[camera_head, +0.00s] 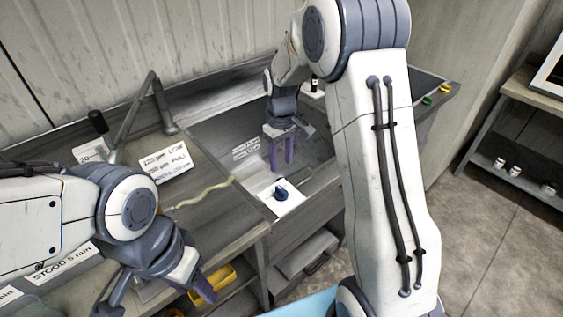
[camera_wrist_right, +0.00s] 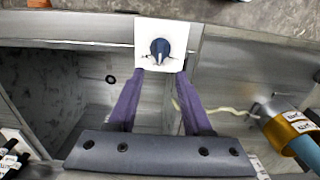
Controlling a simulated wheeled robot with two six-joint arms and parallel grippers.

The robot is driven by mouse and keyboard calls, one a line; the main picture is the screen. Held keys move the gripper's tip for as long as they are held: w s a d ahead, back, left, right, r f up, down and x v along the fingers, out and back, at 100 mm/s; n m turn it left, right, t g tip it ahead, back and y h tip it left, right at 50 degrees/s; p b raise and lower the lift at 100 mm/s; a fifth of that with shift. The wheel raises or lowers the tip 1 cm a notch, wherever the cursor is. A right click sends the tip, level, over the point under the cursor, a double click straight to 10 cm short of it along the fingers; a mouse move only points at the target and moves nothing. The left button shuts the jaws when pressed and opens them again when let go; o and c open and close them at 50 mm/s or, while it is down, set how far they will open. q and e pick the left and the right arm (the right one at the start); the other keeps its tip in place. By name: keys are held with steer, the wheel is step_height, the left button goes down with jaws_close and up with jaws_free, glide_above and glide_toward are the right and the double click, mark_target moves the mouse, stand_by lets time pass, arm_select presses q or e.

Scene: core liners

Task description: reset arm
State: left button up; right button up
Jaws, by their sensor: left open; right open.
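My right gripper (camera_head: 281,160) hangs over the grey sink-like basin with its two purple fingers apart and pointing down. In the right wrist view its fingers (camera_wrist_right: 160,80) are spread with nothing between them; the tips show just below a white plate with a dark blue knob (camera_wrist_right: 160,48). In the head view this knob (camera_head: 281,191) sits in front of the fingers, apart from them. My left gripper (camera_head: 158,296) is low at the left front, by the bench's front edge, its fingers apart and seen empty. Part of its arm covers the bench.
The bench (camera_head: 215,225) bears printed labels (camera_head: 165,162), a bent metal pipe (camera_head: 133,115) and a pale cord (camera_head: 205,192). A yellow bin (camera_head: 213,284) is on a shelf below. Small cups stand on a side shelf (camera_head: 510,168). An orange-banded cylinder (camera_wrist_right: 290,128) shows in the wrist view.

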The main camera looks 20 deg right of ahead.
steer(key=s+a+r+n, duration=0.1)
steer(key=s+a+r, duration=0.2)
steer(key=s+a, duration=0.4)
steer(key=s+a+r+n, duration=0.1)
steer(key=s+a+r, duration=0.3)
steer(key=s+a, duration=0.35)
steer(key=s+a+n+y, duration=0.1)
steer(key=s, duration=1.4)
steer(key=shift+f, duration=0.15)
